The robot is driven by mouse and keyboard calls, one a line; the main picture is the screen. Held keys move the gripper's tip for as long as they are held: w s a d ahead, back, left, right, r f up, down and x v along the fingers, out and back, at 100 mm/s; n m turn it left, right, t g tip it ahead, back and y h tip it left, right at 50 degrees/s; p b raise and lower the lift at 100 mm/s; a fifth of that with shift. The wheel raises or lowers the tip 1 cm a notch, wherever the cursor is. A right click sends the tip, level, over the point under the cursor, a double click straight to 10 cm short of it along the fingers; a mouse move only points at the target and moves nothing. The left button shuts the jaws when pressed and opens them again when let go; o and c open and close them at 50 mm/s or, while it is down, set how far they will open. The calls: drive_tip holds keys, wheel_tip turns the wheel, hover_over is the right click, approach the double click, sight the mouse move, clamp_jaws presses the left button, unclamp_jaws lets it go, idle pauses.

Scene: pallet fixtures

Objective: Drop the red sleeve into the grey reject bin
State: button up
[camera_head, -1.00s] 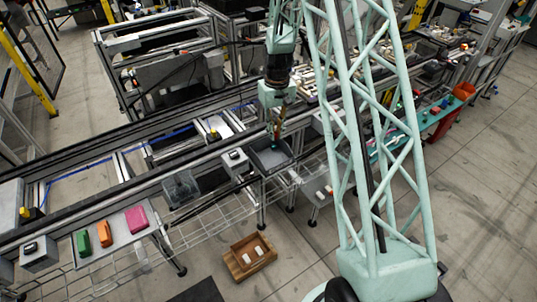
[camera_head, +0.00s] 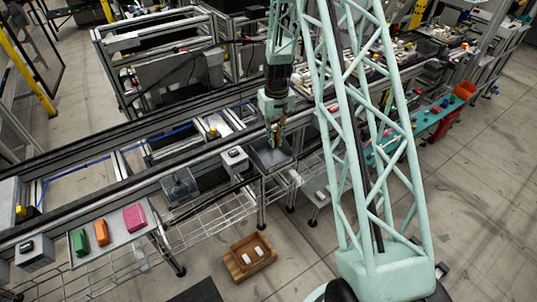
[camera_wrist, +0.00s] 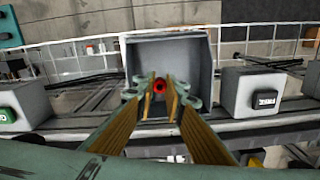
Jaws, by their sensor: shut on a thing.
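The red sleeve (camera_wrist: 160,85) shows end-on in the wrist view as a small red ring with a dark hole. My gripper (camera_wrist: 161,90) is shut on it, with the sleeve between the tips of its two wooden-coloured fingers. The grey reject bin (camera_wrist: 203,55) lies behind the fingertips, with its open inside facing the camera. In the head view, my gripper (camera_head: 275,134) hangs over the bin (camera_head: 271,168), its fingers pointing down toward the opening. The sleeve is too small to make out there. I cannot tell whether its lower end is below the bin's rim.
A grey box with a button (camera_wrist: 255,95) stands right of the bin, and another (camera_wrist: 22,105) to the left. Conveyor rails run beside the bin. A wooden crate (camera_head: 250,258) holding white pieces sits on the floor. A tray (camera_head: 130,236) carries green, orange and pink blocks.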

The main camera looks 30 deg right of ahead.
drive_tip(key=shift+f, duration=0.35)
drive_tip(key=o, duration=0.9)
drive_tip(key=shift+r, duration=0.1)
drive_tip(key=shift+r, duration=5.9)
drive_tip(key=shift+r, duration=0.1)
